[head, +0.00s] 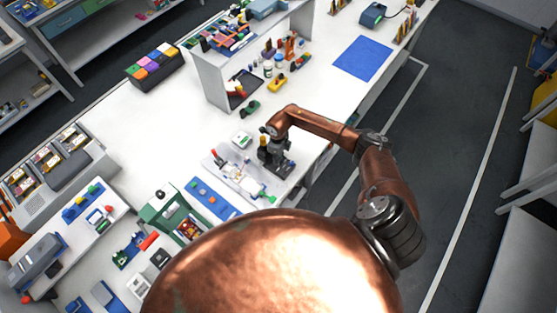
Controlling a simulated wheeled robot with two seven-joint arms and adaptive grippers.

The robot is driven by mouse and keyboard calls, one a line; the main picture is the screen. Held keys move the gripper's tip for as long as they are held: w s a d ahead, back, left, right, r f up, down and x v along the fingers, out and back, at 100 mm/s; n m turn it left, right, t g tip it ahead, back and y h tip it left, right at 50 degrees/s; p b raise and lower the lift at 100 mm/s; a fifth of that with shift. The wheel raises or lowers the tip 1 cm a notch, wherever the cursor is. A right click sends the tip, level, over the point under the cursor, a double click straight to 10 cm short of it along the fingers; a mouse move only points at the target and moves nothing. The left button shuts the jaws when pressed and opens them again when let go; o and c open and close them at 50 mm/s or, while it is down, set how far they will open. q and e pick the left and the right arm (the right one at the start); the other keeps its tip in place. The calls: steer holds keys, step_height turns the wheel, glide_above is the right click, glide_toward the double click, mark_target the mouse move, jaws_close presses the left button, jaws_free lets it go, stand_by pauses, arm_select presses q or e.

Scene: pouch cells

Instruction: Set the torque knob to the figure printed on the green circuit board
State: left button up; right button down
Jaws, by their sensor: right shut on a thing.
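My right gripper (276,160), dark and pointing down, is at the front of the white bench, at the right end of a white fixture plate (236,181). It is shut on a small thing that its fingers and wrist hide. I cannot make out the torque knob; it may be under the gripper. A small upright yellow-orange part (263,143) shows beside the gripper. No green circuit board can be picked out for certain, and no printed figure is readable at this size. My left gripper is not in view.
A blue mat (211,198) and a green machine (163,207) are left of the plate. A white shelf unit (216,84) stands farther back, with bottles and small tools beside it. Another blue mat (363,58) lies on the clear bench at upper right.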

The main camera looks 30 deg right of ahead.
steer(key=m, duration=0.4)
steer(key=shift+m+b, duration=0.3)
stand_by(0.3)
steer(key=c, duration=1.7)
jaws_free()
step_height(320, 180, up, 12)
steer(key=shift+r, duration=0.1)
